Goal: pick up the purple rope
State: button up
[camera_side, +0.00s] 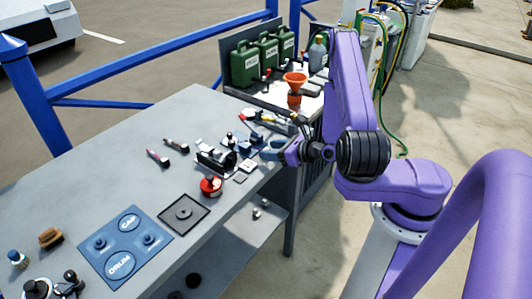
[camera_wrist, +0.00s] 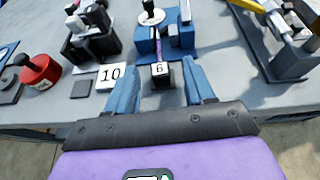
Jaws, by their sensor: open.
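My gripper (camera_side: 275,150) is at the right edge of the grey bench in the side view. In the wrist view its two blue fingers (camera_wrist: 162,85) are apart. A small dark block with a white "6" label (camera_wrist: 160,70) shows between the fingertips, in front of a blue fixture (camera_wrist: 176,42). I cannot tell whether the fingers touch it. Nothing is visibly held.
The grey bench (camera_side: 110,130) holds a black device (camera_side: 215,158), a red round part (camera_side: 211,186), a blue mat (camera_side: 125,247) and a dark square plate (camera_side: 183,213). Green cans (camera_side: 265,55) and an orange funnel (camera_side: 295,85) stand behind.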

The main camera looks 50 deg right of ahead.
aim_at(255, 148)
jog(key=shift+x, duration=1.45)
jog(key=shift+c, duration=0.3)
grip_shut()
jog(key=shift+r, duration=0.2)
